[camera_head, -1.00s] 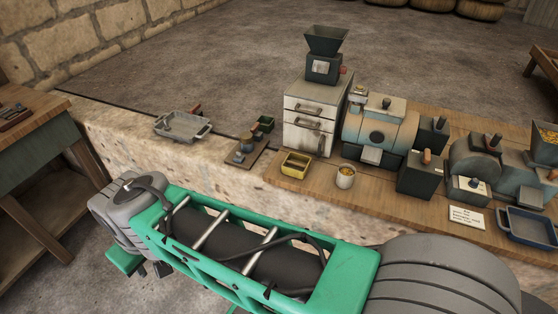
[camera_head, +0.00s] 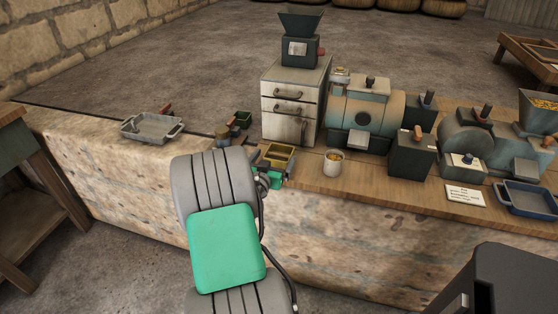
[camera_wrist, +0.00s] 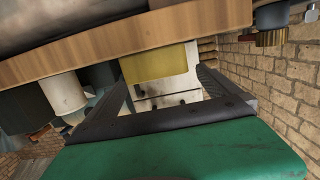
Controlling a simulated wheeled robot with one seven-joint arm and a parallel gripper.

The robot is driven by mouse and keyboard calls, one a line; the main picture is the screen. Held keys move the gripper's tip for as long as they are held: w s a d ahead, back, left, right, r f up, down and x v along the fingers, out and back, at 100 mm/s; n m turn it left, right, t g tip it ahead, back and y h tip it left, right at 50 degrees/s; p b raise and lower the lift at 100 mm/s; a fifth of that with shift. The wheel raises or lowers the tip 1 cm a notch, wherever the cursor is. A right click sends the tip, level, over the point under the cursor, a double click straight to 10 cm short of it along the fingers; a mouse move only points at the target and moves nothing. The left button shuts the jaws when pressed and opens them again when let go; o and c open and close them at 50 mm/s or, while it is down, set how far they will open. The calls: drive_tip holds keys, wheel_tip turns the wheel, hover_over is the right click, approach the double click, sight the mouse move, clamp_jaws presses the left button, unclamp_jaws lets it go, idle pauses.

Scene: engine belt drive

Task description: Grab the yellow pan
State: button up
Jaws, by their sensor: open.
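The yellow pan (camera_head: 286,152) is a small rectangular tray at the front edge of the wooden bench, in front of the white drawer cabinet. Its near left part is hidden behind my arm in the head view. In the wrist view the yellow pan (camera_wrist: 155,63) shows ahead, between the tips of my dark fingers. My gripper (camera_wrist: 166,82) is open, with one finger on each side of the pan's line. I cannot tell whether either finger touches it. In the head view my gripper is mostly hidden behind the arm.
A cream cup (camera_head: 333,161) stands close to the right of the pan. The white drawer cabinet (camera_head: 289,108) is right behind it. A grey tray (camera_head: 152,127) sits on the stone ledge at left. A blue tray (camera_head: 528,198) lies at far right.

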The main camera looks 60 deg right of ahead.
sight(282, 146)
drive_tip(key=x, duration=0.5)
drive_tip(key=shift+s+f, duration=0.15)
drive_tip(key=shift+f, duration=0.05)
drive_tip(key=shift+c, duration=0.6)
drive_tip(key=c, duration=1.2)
